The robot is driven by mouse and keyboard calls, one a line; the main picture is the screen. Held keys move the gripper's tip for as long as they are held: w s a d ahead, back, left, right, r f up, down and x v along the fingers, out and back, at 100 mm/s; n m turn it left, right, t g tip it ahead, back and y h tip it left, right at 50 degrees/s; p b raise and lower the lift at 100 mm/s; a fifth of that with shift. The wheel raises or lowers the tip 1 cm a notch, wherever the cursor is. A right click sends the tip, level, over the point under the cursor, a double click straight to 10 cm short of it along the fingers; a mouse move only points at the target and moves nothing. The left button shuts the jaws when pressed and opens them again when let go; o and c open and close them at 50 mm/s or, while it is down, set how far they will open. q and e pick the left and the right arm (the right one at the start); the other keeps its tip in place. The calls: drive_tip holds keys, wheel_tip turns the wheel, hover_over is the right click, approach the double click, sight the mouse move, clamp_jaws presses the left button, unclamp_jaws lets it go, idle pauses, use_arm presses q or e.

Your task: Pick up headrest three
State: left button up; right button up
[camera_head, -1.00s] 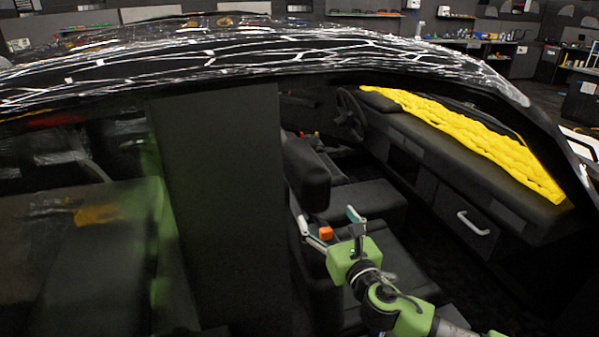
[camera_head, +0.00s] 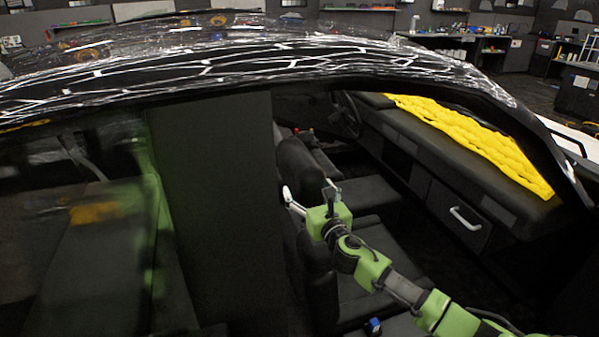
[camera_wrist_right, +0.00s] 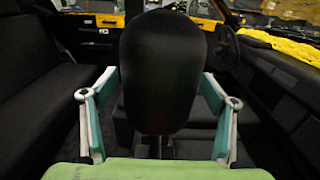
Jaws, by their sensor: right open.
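A black, rounded headrest (camera_head: 296,158) stands upright on top of a dark front seat inside the car. It fills the middle of the right wrist view (camera_wrist_right: 162,65), with its post showing below it. I cannot read a number on it. My right gripper (camera_head: 311,191) reaches in through the side opening and is open at the headrest. In the right wrist view its two teal-padded fingers (camera_wrist_right: 159,84) are spread, one on each side of the headrest's lower part, with a gap visible on both sides. My left gripper is not in view.
The black roof edge (camera_head: 300,85) arches over the opening, and a dark pillar (camera_head: 218,200) stands left of the seat. The dashboard with a yellow quilted cover (camera_head: 475,140), a steering wheel (camera_head: 346,115) and a door handle (camera_head: 468,219) lie to the right.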

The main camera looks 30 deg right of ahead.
drive_tip(key=shift+w+d, duration=0.1)
drive_tip(key=shift+w, duration=0.5)
drive_tip(key=shift+s, duration=0.1)
drive_tip(key=c, duration=1.6)
drive_tip(key=shift+r, duration=0.1)
drive_tip(key=shift+c, duration=0.3)
drive_tip(key=shift+r, duration=0.1)
drive_tip(key=shift+r, duration=0.65)
wheel_tip(320, 180, up, 16)
drive_tip(key=shift+f+p, duration=0.1)
drive_tip(key=shift+p, duration=0.7)
drive_tip(key=shift+r+p, duration=0.35)
drive_tip(key=shift+r, duration=0.05)
